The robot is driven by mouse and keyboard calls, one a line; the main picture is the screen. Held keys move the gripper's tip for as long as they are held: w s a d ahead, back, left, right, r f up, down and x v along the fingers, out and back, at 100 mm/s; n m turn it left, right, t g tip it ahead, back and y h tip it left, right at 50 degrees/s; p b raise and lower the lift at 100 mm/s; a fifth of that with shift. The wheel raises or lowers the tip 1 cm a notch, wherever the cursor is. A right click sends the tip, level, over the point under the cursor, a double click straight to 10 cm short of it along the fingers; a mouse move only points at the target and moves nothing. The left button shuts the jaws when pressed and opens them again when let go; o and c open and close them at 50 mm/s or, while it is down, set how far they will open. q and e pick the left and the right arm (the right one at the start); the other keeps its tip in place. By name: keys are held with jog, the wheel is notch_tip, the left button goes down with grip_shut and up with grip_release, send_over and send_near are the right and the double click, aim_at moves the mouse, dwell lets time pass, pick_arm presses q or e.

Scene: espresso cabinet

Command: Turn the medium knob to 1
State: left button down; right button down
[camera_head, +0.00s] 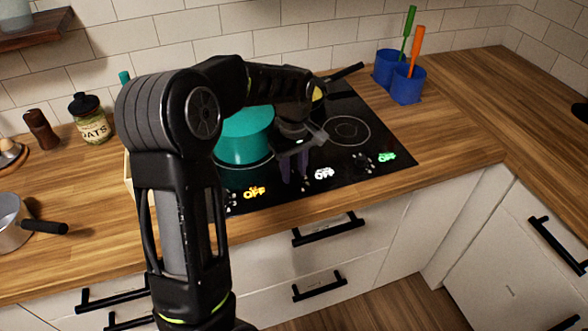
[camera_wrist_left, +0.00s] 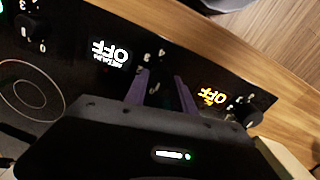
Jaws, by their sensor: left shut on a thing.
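The medium knob (camera_wrist_left: 160,76) is a small dark knob on the black cooktop's front strip, beside the white display reading OFF (camera_wrist_left: 110,53), with MEDIUM under it. That white OFF display also shows in the head view (camera_head: 324,174). My left gripper (camera_head: 295,181) points down at the front strip, left of the white display. In the wrist view its two purple fingers (camera_wrist_left: 163,77) stand on either side of the knob, shut on it. The knob is dark and partly hidden, so its pointer cannot be read. My right gripper is in neither view.
An orange OFF display (camera_head: 254,193) and a green OFF display (camera_head: 387,157) flank the white one. A teal pot (camera_head: 243,140) stands on the cooktop (camera_head: 372,120) behind my arm. Blue utensil cups (camera_head: 407,86) stand at the back right. The right counter is mostly clear.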

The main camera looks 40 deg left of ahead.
aim_at(294, 174)
pick_arm(q)
jog(key=shift+m, duration=0.3)
jog(key=m, duration=0.7)
jog(key=shift+b, duration=0.35)
jog(key=shift+m, duration=0.3)
jog(key=c, duration=1)
grip_release()
jog(key=shift+c, duration=0.2)
jog(key=shift+r, duration=0.1)
notch_tip(294, 174, up, 8)
jog(key=shift+f+b, duration=0.15)
jog(key=shift+b, duration=0.3)
